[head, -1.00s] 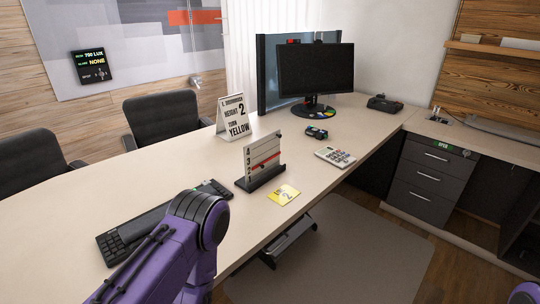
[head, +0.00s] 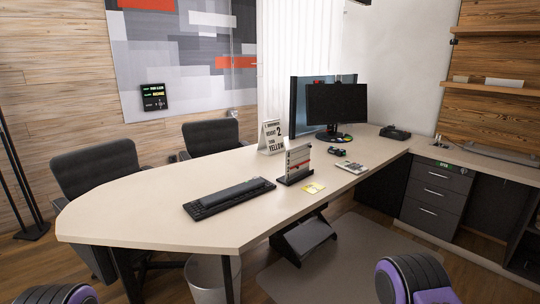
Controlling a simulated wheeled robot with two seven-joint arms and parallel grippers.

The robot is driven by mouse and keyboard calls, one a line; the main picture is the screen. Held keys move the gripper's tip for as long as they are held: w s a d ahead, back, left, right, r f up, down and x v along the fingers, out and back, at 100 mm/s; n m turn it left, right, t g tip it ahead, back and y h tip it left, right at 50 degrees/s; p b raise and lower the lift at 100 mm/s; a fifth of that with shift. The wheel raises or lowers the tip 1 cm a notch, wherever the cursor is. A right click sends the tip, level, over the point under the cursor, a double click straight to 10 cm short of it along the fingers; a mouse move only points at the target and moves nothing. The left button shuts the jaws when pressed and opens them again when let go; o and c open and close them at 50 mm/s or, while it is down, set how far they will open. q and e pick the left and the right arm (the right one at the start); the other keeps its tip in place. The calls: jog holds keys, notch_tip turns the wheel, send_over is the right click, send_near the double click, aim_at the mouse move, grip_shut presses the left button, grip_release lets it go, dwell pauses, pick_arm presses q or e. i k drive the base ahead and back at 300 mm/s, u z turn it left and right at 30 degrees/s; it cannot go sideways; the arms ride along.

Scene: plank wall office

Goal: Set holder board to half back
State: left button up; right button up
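The holder board (head: 298,161) stands upright in a dark base on the desk, right of the keyboard. It is a light board with a red band and marks along its left edge. A yellow note (head: 314,188) lies on the desk in front of it. A white tent card (head: 271,137) stands behind it; parts of its text read "HEIGHT 2" and "YELLOW". Purple and black parts of my arms show at the bottom left and bottom right, well apart from the board. Neither gripper is in view.
A black keyboard (head: 229,197) lies on the desk (head: 130,215). A monitor (head: 336,105), a calculator (head: 351,167) and a small dark item (head: 338,152) are beyond the board. Two chairs (head: 95,172) stand behind the desk. Its left end is bare.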

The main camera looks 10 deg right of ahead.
aim_at(294, 156)
jog(key=z, duration=0.65)
jog(key=i, duration=0.45)
jog(key=z, duration=0.85)
jog(key=i, duration=0.8)
